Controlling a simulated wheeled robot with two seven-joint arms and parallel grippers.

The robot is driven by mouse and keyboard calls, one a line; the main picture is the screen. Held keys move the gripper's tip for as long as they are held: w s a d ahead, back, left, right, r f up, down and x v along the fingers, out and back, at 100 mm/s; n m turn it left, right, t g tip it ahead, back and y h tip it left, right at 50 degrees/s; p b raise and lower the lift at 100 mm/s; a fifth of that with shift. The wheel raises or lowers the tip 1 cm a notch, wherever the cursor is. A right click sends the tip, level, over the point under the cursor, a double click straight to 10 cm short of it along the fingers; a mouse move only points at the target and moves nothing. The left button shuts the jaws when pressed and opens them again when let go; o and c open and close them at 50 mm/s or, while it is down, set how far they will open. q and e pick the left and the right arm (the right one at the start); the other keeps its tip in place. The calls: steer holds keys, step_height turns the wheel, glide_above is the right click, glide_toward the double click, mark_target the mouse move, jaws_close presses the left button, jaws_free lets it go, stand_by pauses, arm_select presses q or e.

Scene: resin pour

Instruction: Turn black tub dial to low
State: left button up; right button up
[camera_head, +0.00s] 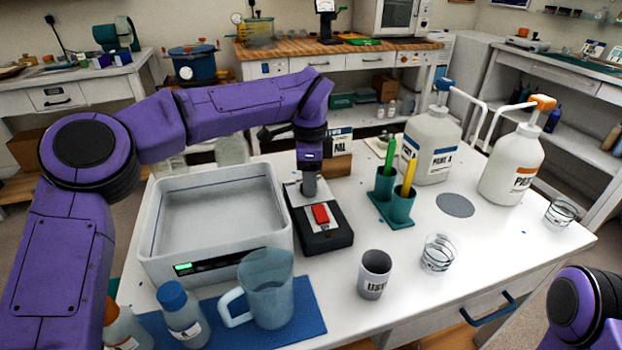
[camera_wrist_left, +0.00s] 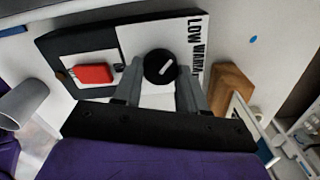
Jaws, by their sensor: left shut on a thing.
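The black box (camera_head: 334,238) stands on the white table, right of the pale tub (camera_head: 160,257). Its white panel carries a red switch (camera_head: 321,213), which also shows in the wrist view (camera_wrist_left: 93,74). In the wrist view the round black dial (camera_wrist_left: 159,66) has a white pointer mark slanting up and right, toward the "LOW" and "WARM" lettering (camera_wrist_left: 196,45). I cannot tell which word it lines up with. My left gripper (camera_head: 309,190) reaches down from above, its grey fingers shut on either side of the dial. The dial is hidden in the head view. My right gripper is out of view.
A clear jug (camera_head: 268,290) and a blue-capped bottle (camera_head: 182,312) stand on a blue mat in front. A grey cup (camera_head: 374,275) and a glass (camera_head: 438,253) stand right of the box. A green holder (camera_head: 390,212) and large pump bottles (camera_head: 431,145) stand behind them.

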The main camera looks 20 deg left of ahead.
arm_select(q)
steer(key=o, duration=0.6)
steer(key=shift+s+a+f, duration=0.1)
steer(key=shift+f, duration=0.2)
steer(key=o, duration=0.5)
steer(key=shift+a, duration=0.1)
steer(key=shift+c, duration=0.2)
steer(key=shift+a, duration=0.1)
steer(key=shift+r, duration=0.1)
steer(key=shift+d+r, duration=0.2)
steer(key=shift+r, duration=0.1)
step_height(320, 180, up, 10)
steer(key=p, duration=0.1)
steer(key=shift+a, duration=0.15)
